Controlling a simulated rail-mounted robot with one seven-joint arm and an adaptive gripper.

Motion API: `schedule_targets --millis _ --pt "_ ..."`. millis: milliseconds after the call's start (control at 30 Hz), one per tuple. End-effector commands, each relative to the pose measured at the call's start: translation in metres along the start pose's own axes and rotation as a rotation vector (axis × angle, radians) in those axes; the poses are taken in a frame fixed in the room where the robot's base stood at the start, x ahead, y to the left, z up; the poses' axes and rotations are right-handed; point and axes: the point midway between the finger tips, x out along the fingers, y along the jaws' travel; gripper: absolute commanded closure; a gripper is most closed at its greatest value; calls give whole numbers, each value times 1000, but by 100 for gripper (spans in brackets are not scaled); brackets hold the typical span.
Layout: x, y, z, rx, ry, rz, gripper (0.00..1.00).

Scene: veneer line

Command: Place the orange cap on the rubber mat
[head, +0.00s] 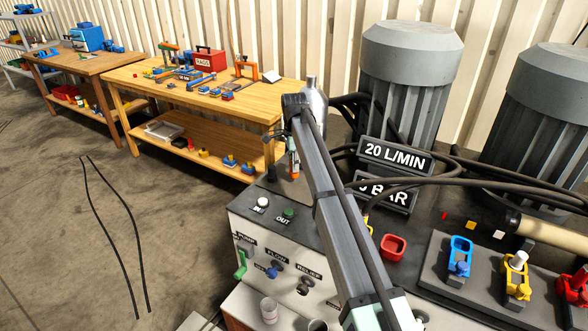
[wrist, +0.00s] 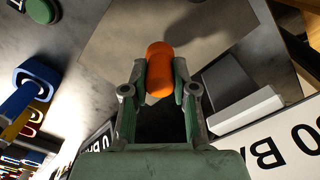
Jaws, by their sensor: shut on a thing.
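The orange cap (wrist: 159,72) is between the fingers of my gripper (wrist: 160,84) in the wrist view. It is a rounded piece with a narrower middle, and the fingers close on its two sides. A flat grey-brown panel (wrist: 115,42) lies below the cap in the wrist view. I cannot tell whether it is the rubber mat, and I see no other clear mat.
A control box (head: 250,213) with buttons and coloured valves stands in front. Signs (head: 394,157), hoses and large grey motors (head: 405,90) crowd the right. A wooden bench (head: 130,80) with tools and a red box (head: 209,60) stands behind. The floor at left is mostly clear.

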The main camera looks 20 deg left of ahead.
Motion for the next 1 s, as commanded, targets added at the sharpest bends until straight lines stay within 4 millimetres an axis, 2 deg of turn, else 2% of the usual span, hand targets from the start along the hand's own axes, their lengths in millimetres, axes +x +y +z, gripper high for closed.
schedule_targets --millis 200,600,633,700,1000 --pt "27 1 0 0 0 1 100" --pt "32 0 0 0 0 0 100" --pt "32 0 0 0 0 0 69" --pt "32 0 0 0 0 0 48" --pt "31 0 0 0 0 0 48"
